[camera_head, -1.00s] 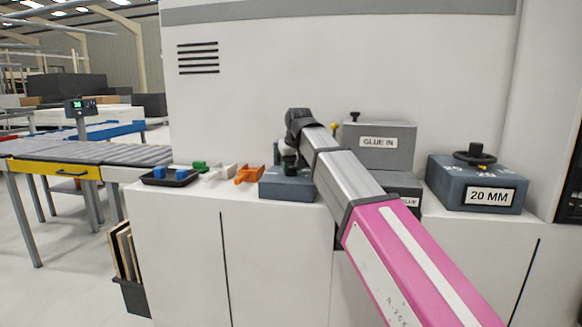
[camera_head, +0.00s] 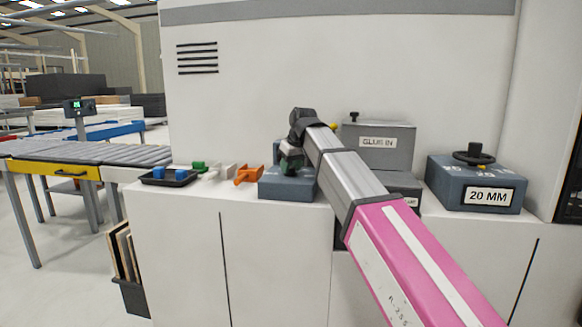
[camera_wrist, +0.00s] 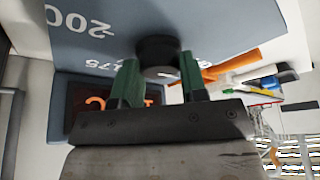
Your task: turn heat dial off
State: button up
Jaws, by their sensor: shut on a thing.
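The heat dial is a round black knob (camera_wrist: 158,55) on a grey-blue box (camera_wrist: 95,25). The wrist view shows white markings, including 200 and 175, around it, and a dark display with orange characters. In the wrist view the two green fingers of my gripper (camera_wrist: 160,78) are shut on the knob, one on each side. The head view shows my gripper (camera_head: 291,160) pointing down over the box (camera_head: 287,187); there the knob is hidden behind the gripper. The dial's pointer cannot be made out.
Right of my arm stand a grey GLUE IN box (camera_head: 378,155) and a 20 MM box (camera_head: 476,185) with a black handwheel. Left of the dial box are an orange part (camera_head: 249,174), a green part and a black tray (camera_head: 170,178) with blue pieces.

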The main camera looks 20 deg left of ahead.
jog(key=o, duration=0.9)
jog(key=shift+r, duration=0.1)
jog(key=v, duration=1)
jog(key=shift+s+d+r, duration=0.1)
jog(key=shift+r, duration=0.25)
